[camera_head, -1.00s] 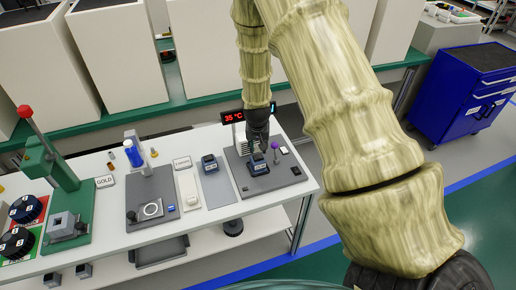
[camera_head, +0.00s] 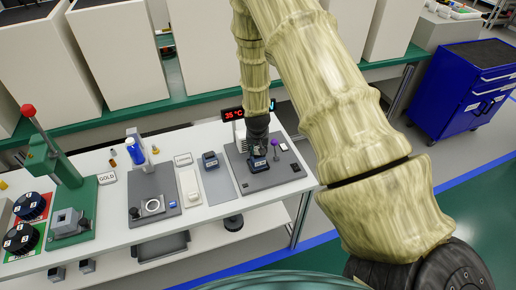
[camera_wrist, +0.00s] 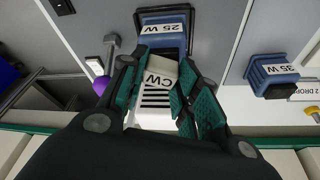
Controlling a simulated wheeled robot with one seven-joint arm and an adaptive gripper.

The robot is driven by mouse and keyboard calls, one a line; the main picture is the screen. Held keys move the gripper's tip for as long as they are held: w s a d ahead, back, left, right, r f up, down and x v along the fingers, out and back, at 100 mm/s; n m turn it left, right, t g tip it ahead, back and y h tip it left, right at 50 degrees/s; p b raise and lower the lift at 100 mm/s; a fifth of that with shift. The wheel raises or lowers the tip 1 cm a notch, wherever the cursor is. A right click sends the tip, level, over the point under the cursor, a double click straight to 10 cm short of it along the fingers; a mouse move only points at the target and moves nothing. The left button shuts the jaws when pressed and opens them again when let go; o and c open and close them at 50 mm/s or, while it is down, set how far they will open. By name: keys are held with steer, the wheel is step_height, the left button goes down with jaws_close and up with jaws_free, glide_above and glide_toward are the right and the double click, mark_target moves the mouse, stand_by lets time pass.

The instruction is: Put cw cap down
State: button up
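The CW cap (camera_wrist: 158,74), a small pale block with black letters, sits tilted between my fingertips in the wrist view. My gripper (camera_wrist: 163,68) appears shut on it, with green pads on both sides. In the head view my gripper (camera_head: 258,146) is low over the grey plate at the right end of the white table, and the cap is not clear there. The blue 25 W block (camera_wrist: 163,28) is just beyond the cap in the wrist view and right under my gripper in the head view (camera_head: 257,163). I cannot tell whether cap and block touch.
A purple knob (camera_head: 275,142) stands close right of my gripper. A white ribbed unit (camera_wrist: 154,112) and the 35 °C display (camera_head: 233,113) are behind it. The blue 35 W block (camera_head: 210,159) sits on a separate grey pad to the left. A GOLD sign (camera_head: 107,178) stands further left.

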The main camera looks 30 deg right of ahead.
steer(key=o, duration=0.4)
steer(key=shift+b+v, duration=1.7)
steer(key=shift+v, duration=4.3)
steer(key=s+a+f+n, duration=0.1)
steer(key=s+a+f, duration=0.2)
steer(key=s+f, duration=0.25)
steer(key=s+a+f+n+g, duration=0.1)
steer(key=s+a+f, duration=0.1)
steer(key=s+f, duration=0.35)
steer(key=s+a+f+n, duration=0.1)
steer(key=s+a+f, duration=0.25)
steer(key=f, duration=0.35)
steer(key=s+a+f+n, duration=0.1)
steer(key=s+a+f, duration=0.1)
steer(key=s, duration=0.5)
steer(key=s+a+f+n+g+y, duration=0.1)
steer(key=s+a+f, duration=0.2)
steer(key=s, duration=0.4)
steer(key=s+a+f+n+y, duration=0.1)
steer(key=s+a+f, duration=0.2)
steer(key=s, duration=0.4)
steer(key=shift+s+a+n+g, duration=0.35)
steer(key=shift+a+n+g, duration=0.05)
steer(key=shift+a, duration=0.35)
steer(key=shift+f, duration=0.15)
